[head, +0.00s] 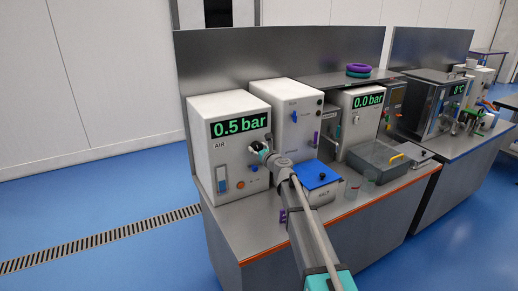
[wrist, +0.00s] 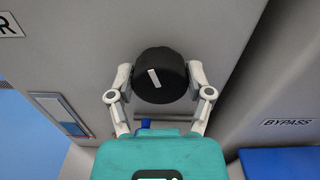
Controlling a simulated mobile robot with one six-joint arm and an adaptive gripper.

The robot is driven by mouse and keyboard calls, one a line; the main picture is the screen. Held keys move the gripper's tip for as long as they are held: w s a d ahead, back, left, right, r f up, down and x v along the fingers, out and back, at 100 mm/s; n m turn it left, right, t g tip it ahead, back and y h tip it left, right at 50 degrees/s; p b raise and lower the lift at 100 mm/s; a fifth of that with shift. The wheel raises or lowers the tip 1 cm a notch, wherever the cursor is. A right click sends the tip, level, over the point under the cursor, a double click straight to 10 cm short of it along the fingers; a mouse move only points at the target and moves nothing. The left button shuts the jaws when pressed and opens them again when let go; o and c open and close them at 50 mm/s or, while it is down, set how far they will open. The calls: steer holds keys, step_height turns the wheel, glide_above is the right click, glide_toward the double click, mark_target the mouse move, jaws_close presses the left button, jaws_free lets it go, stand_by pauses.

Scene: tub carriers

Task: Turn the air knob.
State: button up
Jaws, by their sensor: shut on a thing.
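The air unit (head: 230,110) is a white box marked AIR at the left end of the bench, with a green display reading 0.5 bar. In the wrist view the air knob (wrist: 161,76) is round and black, with a white pointer mark tilted slightly, its upper end to the left. My gripper (wrist: 160,85) has one finger on each side of the knob and is shut on it. In the head view my gripper (head: 262,150) is at the front panel of the air unit, and the knob is mostly hidden behind it.
A blue-lidded SALT box (head: 317,174) stands right of my arm. A second white unit (head: 288,110) is close beside the air unit. A unit reading 0.0 bar (head: 362,115) and a grey tub (head: 385,158) are farther right. Blue floor (head: 95,215) is open at left.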

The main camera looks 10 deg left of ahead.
steer(key=shift+w+d, duration=0.1)
stand_by(0.3)
steer(key=n, duration=0.7)
steer(key=shift+a, duration=0.2)
steer(key=n, duration=1)
steer(key=shift+f, duration=0.2)
steer(key=n, duration=0.6)
steer(key=shift+f+b, duration=0.1)
steer(key=shift+b, duration=0.25)
